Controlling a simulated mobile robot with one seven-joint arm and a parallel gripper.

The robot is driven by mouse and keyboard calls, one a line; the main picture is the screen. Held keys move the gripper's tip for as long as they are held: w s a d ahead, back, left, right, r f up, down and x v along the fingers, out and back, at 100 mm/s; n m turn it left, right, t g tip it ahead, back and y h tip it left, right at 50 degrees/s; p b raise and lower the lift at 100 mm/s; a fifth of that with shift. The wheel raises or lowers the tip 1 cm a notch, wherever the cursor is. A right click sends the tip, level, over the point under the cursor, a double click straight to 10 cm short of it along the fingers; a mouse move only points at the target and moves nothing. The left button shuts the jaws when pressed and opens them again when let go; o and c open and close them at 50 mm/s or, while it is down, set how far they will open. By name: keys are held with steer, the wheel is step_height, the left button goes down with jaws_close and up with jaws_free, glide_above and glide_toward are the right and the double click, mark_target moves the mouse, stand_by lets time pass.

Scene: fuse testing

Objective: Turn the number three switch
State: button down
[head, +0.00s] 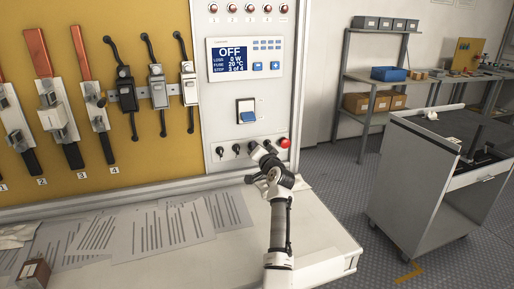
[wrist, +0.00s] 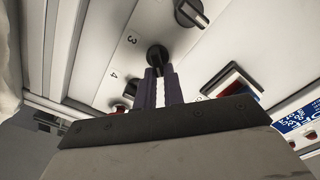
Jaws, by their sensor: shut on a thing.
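The number three switch (wrist: 157,55) is a black rotary knob on the light grey panel, beside a printed 3 in the wrist view. My gripper (wrist: 160,78) is shut on this knob, with its dark fingers on either side of it. The knob's exact turn angle is hard to tell.
A red button (head: 284,142) is close to the right of my gripper. A rocker switch (head: 246,111) and a display (head: 236,54) reading OFF are above. Papers (head: 140,232) lie on the bench. A grey cart (head: 420,165) stands at right.

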steer(key=shift+d+f+m+p, duration=0.15)
steer(key=shift+m+p, duration=0.2)
steer(key=shift+m, duration=1.25)
steer(key=c, duration=1.5)
jaws_free()
steer(key=b+v, duration=0.2)
steer(key=v, duration=1.1)
steer(key=shift+s, duration=0.35)
steer(key=shift+d, duration=0.15)
